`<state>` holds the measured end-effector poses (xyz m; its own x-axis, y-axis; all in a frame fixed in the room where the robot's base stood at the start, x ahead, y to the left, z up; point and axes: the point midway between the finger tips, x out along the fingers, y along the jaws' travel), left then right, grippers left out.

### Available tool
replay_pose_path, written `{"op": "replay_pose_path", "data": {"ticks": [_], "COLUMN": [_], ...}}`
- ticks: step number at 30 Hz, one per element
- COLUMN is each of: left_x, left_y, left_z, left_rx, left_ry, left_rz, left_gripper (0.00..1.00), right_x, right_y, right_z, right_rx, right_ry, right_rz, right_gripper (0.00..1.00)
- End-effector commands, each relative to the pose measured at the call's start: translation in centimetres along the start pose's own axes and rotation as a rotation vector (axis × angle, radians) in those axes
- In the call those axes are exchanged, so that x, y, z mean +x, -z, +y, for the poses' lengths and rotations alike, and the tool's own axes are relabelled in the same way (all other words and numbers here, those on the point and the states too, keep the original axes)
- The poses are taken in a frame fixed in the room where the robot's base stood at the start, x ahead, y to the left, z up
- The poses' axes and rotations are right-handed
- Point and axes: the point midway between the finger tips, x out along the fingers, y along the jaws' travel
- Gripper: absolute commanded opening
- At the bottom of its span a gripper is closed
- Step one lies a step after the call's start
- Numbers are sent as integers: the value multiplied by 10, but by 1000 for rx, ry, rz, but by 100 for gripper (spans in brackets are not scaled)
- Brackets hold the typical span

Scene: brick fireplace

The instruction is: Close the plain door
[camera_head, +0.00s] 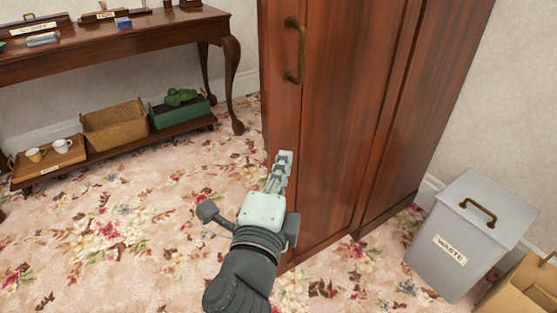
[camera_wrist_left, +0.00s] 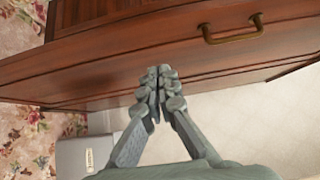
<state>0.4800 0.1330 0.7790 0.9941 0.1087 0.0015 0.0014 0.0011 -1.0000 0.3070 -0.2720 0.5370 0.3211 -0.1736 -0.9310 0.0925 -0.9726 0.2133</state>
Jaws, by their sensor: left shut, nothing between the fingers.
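The plain door (camera_head: 335,130) is a tall reddish-brown wooden panel of a cabinet, with a brass handle (camera_head: 296,50) high near its left side. A step and a dark seam show between this panel and the wood to its right; I cannot tell how far it stands open. My left gripper (camera_head: 283,158) is shut and empty, low in front of the door's left part, well below the handle. In the left wrist view, the shut fingertips (camera_wrist_left: 158,72) overlap the door (camera_wrist_left: 110,62); contact is unclear. The handle (camera_wrist_left: 232,30) is to their right. My right gripper is not in view.
A grey waste bin (camera_head: 455,245) stands right of the cabinet, with a cardboard box (camera_head: 525,290) beside it. A wooden side table (camera_head: 130,45) with baskets on its lower shelf is at the left. Flowered carpet (camera_head: 140,230) lies clear between table and cabinet.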

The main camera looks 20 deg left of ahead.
Motion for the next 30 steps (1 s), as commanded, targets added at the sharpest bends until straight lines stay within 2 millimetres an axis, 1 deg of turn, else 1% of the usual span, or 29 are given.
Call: {"op": "replay_pose_path", "data": {"ticks": [1,6,10,12,18,23,30], "left_x": [12,50,76,84,98,101,101], "left_y": [0,-1,-1,-10,-26,-29,-29], "left_z": [-3,-2,-2,-1,0,1,1], "left_rx": [2,2,2,4,2,-1,-1], "left_ry": [4,3,2,1,-1,-2,-2], "left_rz": [-1,-2,-2,-2,-1,0,0], "left_gripper": [0,0,0,0,0,0,0], "right_x": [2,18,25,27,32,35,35], "right_y": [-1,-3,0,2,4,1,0], "right_z": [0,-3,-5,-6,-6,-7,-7], "right_rx": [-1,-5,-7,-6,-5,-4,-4], "right_ry": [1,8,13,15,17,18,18], "right_rz": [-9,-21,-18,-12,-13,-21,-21], "right_gripper": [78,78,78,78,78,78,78]}}
